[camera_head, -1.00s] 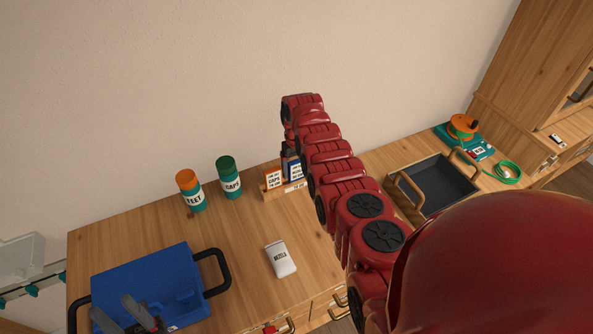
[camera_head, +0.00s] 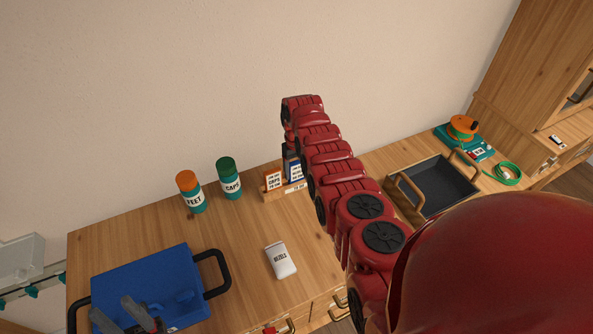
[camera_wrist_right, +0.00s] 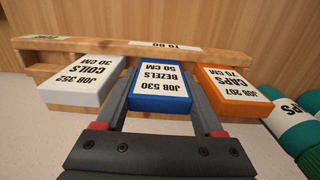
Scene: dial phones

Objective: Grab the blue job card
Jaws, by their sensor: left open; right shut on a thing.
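The blue job card (camera_wrist_right: 161,88), marked JOB 530 BEZELS 50 CM, stands at the wooden TO DO rack (camera_wrist_right: 222,56) between a white card (camera_wrist_right: 84,84) and an orange-edged card (camera_wrist_right: 238,84). My right gripper (camera_wrist_right: 160,98) is shut on the blue card, a finger on each side. In the head view the blue card (camera_head: 295,172) shows at the rack (camera_head: 284,192), partly hidden by my right arm. My left gripper (camera_head: 121,314) is open over the blue case at the lower left, away from the cards.
Two teal jars, FEET (camera_head: 191,193) and CAPS (camera_head: 229,180), stand left of the rack. A white packet (camera_head: 281,260) lies on the wooden table. The blue case (camera_head: 150,283) has black handles.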

